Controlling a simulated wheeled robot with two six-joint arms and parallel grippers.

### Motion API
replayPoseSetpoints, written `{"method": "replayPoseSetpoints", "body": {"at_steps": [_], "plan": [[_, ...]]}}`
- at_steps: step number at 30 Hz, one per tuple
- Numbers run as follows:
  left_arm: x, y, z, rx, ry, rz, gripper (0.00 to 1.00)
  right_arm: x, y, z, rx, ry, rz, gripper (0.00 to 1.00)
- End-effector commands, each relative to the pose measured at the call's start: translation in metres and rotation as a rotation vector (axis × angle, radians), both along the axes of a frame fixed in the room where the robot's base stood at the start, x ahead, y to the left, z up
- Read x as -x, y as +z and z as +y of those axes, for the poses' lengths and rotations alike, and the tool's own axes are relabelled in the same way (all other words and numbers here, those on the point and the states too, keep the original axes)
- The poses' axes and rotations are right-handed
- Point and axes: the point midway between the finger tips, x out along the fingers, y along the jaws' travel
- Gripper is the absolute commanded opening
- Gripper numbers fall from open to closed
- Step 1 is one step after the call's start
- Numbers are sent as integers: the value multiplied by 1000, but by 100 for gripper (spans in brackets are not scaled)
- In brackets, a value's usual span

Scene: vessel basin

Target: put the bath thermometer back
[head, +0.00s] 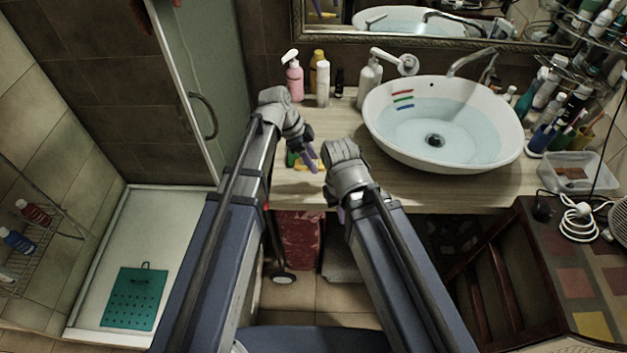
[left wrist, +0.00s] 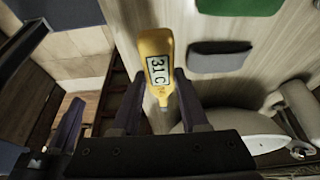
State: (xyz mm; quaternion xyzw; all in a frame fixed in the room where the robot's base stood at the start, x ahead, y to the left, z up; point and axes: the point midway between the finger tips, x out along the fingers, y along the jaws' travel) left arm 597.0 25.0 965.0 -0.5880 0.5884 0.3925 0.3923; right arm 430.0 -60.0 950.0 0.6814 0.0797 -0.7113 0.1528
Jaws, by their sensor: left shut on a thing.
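The bath thermometer (left wrist: 160,65) is yellow, with a display that reads 31C, and its narrow stem is between the fingers of my left gripper (left wrist: 158,108). In the head view a bit of yellow shows beside my left gripper (head: 310,157), over the counter's front edge, left of the basin. My left gripper is shut on the thermometer. My right gripper (head: 341,213) points down in front of the counter edge; its fingers are mostly hidden behind its own arm. The white basin (head: 375,125) holds water and has red, green and blue stripes inside.
A pink spray bottle (head: 294,80), a white bottle (head: 322,84) and a soap dispenser (head: 367,84) stand at the counter's back. A clear tub (head: 578,172) is at the right.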

Motion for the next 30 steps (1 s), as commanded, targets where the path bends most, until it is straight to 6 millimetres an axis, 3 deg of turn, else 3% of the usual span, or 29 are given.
{"method": "replayPoseSetpoints", "body": {"at_steps": [1,5,14,23,30], "plan": [[0,-17,0,0,0,0,0,0,-17,0,0,0,0,0],[0,-34,0,-1,0,0,0,0,-34,0,0,0,0,0],[0,-39,0,-1,0,0,0,0,-39,0,0,0,0,0],[0,-73,0,-1,0,0,0,0,-73,0,0,0,0,0],[0,-71,0,-1,0,0,0,0,-71,0,0,0,0,0]]}}
